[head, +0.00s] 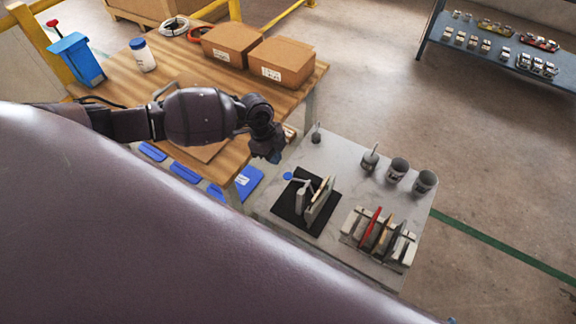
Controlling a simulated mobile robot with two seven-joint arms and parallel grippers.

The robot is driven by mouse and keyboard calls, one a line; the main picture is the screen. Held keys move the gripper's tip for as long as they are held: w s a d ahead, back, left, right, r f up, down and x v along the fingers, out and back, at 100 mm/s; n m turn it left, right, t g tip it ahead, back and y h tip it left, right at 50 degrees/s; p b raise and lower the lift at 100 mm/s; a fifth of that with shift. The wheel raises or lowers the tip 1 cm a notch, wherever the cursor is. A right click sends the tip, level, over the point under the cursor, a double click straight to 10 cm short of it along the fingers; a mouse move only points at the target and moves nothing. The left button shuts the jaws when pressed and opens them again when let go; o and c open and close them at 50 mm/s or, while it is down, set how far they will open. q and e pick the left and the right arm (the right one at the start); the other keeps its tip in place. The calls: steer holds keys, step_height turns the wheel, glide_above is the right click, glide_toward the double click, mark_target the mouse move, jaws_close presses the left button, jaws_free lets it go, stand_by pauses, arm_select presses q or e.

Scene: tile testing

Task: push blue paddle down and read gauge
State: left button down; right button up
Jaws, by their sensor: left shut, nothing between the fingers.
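A small round blue paddle (288,176) sits at the end of a thin light arm on a grey upright device (303,197). The device stands on a black mat (287,212) on the grey table. My left gripper (272,157) is above and left of the paddle in the picture, close to the table's far left edge. It looks apart from the paddle, is shut and holds nothing. Its fingertips are small and dark here. I cannot make out a gauge face or reading. My right gripper is not in view.
A rack (378,240) with a red tile and other tiles stands right of the mat. Dark cups (397,170) stand behind it. My own purple body fills the lower left.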

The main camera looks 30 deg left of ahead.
arm_select(q)
steer(key=v, duration=0.8)
steer(key=shift+r+p, duration=0.15)
steer(key=shift+p, duration=0.3)
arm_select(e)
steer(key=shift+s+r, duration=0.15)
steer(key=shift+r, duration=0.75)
arm_select(q)
steer(key=shift+a, duration=0.1)
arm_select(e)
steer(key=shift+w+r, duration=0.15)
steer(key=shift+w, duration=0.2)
